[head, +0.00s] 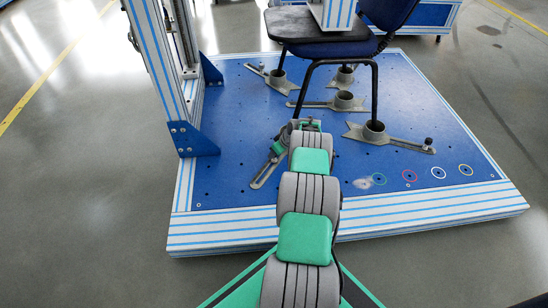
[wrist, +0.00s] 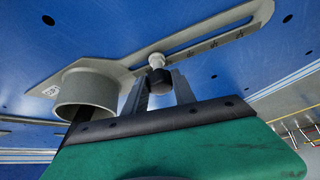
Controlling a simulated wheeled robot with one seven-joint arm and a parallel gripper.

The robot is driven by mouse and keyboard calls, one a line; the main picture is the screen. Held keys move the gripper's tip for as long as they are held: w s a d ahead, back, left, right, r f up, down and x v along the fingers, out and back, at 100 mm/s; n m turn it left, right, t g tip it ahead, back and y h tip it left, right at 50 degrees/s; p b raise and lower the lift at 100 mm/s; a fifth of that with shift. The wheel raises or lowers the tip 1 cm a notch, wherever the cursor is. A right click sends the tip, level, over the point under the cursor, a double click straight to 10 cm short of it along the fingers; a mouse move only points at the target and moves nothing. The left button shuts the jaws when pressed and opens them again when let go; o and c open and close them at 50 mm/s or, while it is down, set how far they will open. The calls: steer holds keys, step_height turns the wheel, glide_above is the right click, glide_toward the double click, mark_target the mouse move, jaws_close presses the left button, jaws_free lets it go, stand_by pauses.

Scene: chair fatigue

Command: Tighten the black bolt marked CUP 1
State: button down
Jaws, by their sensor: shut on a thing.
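In the wrist view, a bolt with a black head (wrist: 160,81) and a grey collar stands in the slot of a grey slotted plate (wrist: 118,68). My gripper (wrist: 158,88) is shut on the bolt's black head, one finger on each side. A round grey cup (wrist: 84,97) sits on the same plate to the left. In the head view, the end of this slotted plate (head: 264,174) shows left of my arm. My arm hides the bolt and fingertips there.
A blue platform (head: 235,115) carries several other grey cups on slotted plates, including one at right (head: 374,131). A dark chair (head: 312,24) stands with its legs among them. A striped upright frame (head: 160,60) rises at left. Coloured rings (head: 410,175) mark the front right.

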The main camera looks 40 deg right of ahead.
steer(key=shift+a+r+m+p, duration=0.1)
steer(key=shift+r+m+p, duration=0.1)
steer(key=shift+m+p, duration=0.3)
steer(key=shift+m+h+p, duration=0.6)
steer(key=shift+p, duration=0.05)
steer(key=shift+a+m, duration=0.1)
steer(key=shift+m, duration=0.3)
steer(key=shift+f+m+h, duration=0.25)
steer(key=shift+m+h, duration=0.15)
steer(key=shift+m, duration=0.2)
steer(key=shift+w+a+m+g+h+p, duration=0.15)
steer(key=shift+m+g+h+p, duration=0.25)
steer(key=shift+m, duration=0.5)
steer(key=shift+m+h, duration=0.4)
steer(key=shift+m, duration=0.7)
